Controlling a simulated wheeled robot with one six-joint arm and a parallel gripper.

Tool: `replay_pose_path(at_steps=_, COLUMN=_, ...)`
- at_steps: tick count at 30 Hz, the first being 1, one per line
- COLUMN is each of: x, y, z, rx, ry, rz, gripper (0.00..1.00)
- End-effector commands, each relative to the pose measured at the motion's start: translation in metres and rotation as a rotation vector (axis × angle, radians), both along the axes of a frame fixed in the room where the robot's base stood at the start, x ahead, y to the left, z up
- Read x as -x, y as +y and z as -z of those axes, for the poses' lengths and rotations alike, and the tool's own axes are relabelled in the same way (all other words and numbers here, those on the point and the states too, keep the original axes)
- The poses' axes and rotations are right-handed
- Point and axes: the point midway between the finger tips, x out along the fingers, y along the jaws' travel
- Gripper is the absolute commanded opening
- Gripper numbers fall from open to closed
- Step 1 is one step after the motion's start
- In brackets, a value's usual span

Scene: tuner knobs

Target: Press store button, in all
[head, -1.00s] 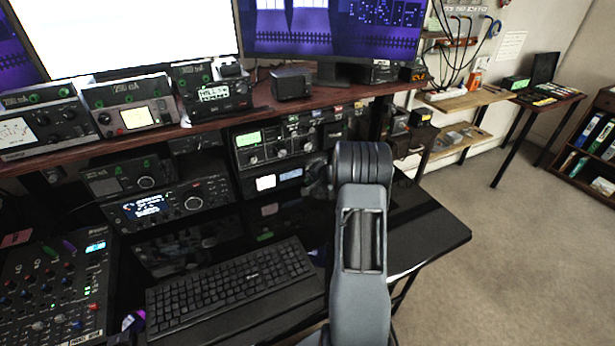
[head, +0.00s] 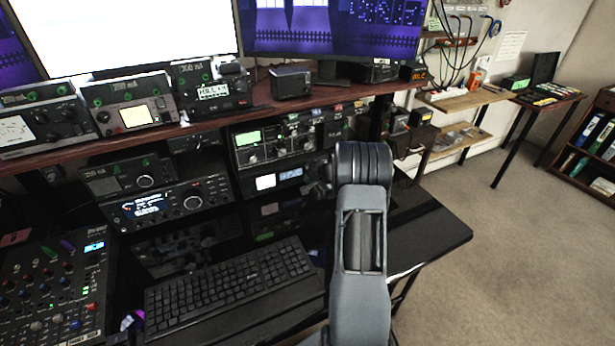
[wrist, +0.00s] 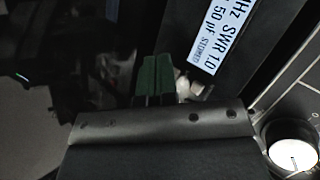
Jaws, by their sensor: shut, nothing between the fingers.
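The tuner's lit display (wrist: 214,38) fills the upper middle of the wrist view, turned on its side. It reads "Hz SWR 1.0" and "50 pF", followed by a small word that looks like "STORED". My gripper (wrist: 153,80) is shut, its green fingertips together and empty, close beside the display. A small pale, rounded part (wrist: 183,88) shows right beside the fingertips; I cannot tell whether it is the store button or whether they touch. In the head view, a lit display (head: 290,174) sits on a unit under the shelf, left of my arm.
A white round knob or dial (wrist: 292,155) lies at the lower right of the wrist view. A keyboard (head: 230,285) and mixer (head: 60,285) lie on the desk. A radio (head: 170,200) stands behind them. The shelf (head: 240,112) overhangs the equipment. Floor at right is clear.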

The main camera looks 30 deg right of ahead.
Motion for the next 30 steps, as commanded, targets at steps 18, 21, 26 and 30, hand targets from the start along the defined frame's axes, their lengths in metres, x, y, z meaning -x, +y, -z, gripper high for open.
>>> replay_pose_path(at_steps=18, x=0.013, y=0.001, z=0.001, rx=0.0, ry=0.0, rz=0.0, gripper=0.0)
replay_pose_path(at_steps=21, x=0.018, y=0.002, z=0.002, rx=0.001, ry=-0.001, rz=0.001, gripper=0.0)
replay_pose_path(at_steps=26, x=0.034, y=0.004, z=0.004, rx=0.001, ry=-0.001, rz=0.001, gripper=0.0)
replay_pose_path(at_steps=30, x=0.047, y=0.006, z=0.003, rx=0.001, ry=-0.002, rz=0.001, gripper=0.0)
